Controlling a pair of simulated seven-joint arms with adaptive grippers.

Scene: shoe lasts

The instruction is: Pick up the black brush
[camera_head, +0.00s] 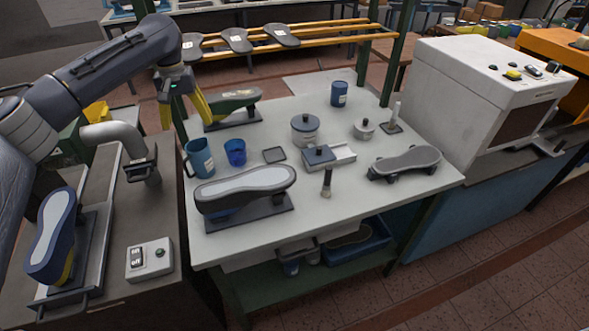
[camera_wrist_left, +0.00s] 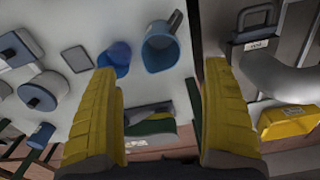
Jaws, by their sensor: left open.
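A small dark upright object that looks like the black brush (camera_head: 327,183) stands on the white table (camera_head: 350,232), near the middle of its front part. I cannot make it out in the left wrist view. My left gripper (camera_head: 187,117) is open and empty, with yellow fingers, above the table's far left edge. It is well to the left of the brush and behind it. In the left wrist view its two fingers (camera_wrist_left: 160,75) are wide apart with nothing between them. My right gripper is not in view.
A blue mug (camera_head: 200,158) and blue cup (camera_head: 235,152) stand below and right of my left gripper. A grey-soled shoe last (camera_head: 245,181) lies left of the brush; a lidded box (camera_head: 319,158) stands behind it. A white machine (camera_head: 485,90) borders the right side.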

